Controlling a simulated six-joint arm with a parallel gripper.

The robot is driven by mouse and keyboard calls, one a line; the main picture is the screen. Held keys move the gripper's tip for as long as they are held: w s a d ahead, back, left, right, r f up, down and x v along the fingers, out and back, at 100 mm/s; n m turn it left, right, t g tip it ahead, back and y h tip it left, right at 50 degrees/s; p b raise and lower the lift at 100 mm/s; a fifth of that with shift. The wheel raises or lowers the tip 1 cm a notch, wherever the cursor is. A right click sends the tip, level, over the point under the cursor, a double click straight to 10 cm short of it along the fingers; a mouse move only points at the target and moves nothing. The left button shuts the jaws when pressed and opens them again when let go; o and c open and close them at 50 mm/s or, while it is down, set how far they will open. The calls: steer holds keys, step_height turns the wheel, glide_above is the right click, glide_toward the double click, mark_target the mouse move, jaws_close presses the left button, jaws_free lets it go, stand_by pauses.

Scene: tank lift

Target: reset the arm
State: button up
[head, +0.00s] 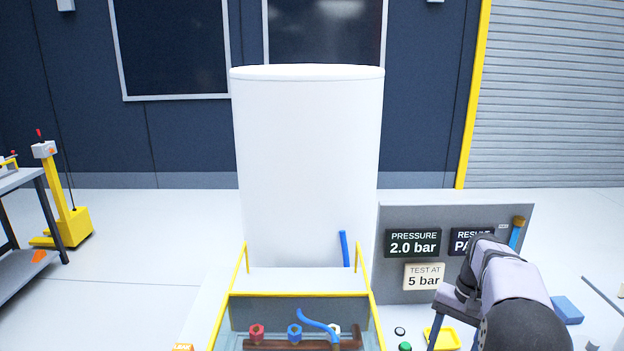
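My arm (505,285) reaches in from the bottom right and stands in front of the grey panel's right part. Its end is folded toward the lower left, and no clear pair of fingertips shows, so I cannot tell whether my gripper is open or shut, or whether it holds anything. A tall white tank (308,160) stands upright in the middle, apart from my arm in the picture.
The grey panel (455,215) reads 2.0 bar, with "test at 5 bar" below; its result sign is partly hidden. Red (257,333) and blue (294,332) valves sit in front of the tank. A yellow tray (455,335) and a blue block (567,310) lie near my arm.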

steer(key=s+a+f+n+t+h+b, duration=0.1)
steer(key=s+a+f, duration=0.1)
steer(key=s+a, duration=0.3)
steer(key=s+a+f+n+t+b, duration=0.1)
steer(key=s+a+f+t+b, duration=0.15)
steer(key=s+a, duration=0.2)
steer(key=s+a+r+n+g+p, duration=0.2)
steer(key=s+a+n+p, duration=0.3)
steer(key=s, duration=0.7)
steer(key=shift+s+a+r+p, duration=0.3)
steer(key=shift+a+r+p, duration=0.4)
steer(key=shift+p, duration=0.55)
